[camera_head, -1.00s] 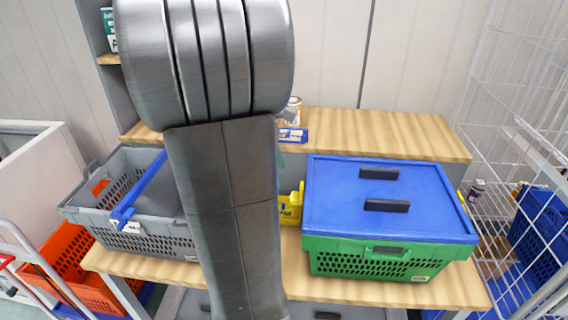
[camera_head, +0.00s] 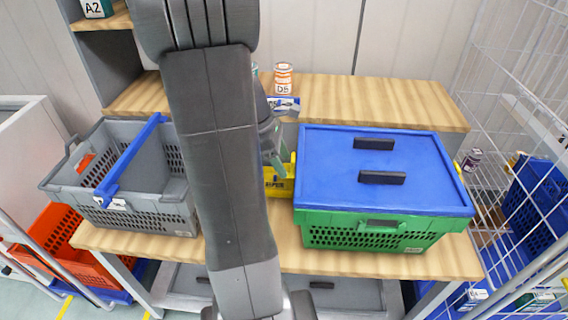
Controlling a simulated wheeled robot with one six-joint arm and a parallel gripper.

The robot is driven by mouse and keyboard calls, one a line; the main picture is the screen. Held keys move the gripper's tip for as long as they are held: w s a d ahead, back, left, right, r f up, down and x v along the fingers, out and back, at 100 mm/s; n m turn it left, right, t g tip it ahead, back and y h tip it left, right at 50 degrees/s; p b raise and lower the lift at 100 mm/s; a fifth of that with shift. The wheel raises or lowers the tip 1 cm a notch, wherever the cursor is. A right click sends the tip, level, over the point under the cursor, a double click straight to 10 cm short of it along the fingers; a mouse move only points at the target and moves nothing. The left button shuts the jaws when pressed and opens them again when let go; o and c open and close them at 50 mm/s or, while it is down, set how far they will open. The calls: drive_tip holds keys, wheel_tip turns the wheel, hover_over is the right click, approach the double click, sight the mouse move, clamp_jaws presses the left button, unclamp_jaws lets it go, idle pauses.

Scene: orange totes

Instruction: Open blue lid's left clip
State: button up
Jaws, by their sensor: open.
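The blue lid (camera_head: 375,165) lies flat on the green crate (camera_head: 345,228) on the wooden bench, right of centre. It has two dark handles on top. No clip on the lid's left side can be made out, as that side is turned away or hidden. My gripper (camera_head: 275,152) is partly hidden behind my own arm, just left of the lid's left edge. Its greenish-grey fingers point down and are open. Whether they touch the lid or crate cannot be told.
A yellow box (camera_head: 279,184) stands left of the crate, below my gripper. A grey crate (camera_head: 150,218) with a blue bar is at left. A wire cage (camera_head: 525,110) is at right.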

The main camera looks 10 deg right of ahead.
drive_tip(key=shift+x, duration=0.9)
drive_tip(key=shift+c, duration=0.5)
drive_tip(key=c, duration=0.9)
drive_tip(key=shift+r, duration=0.1)
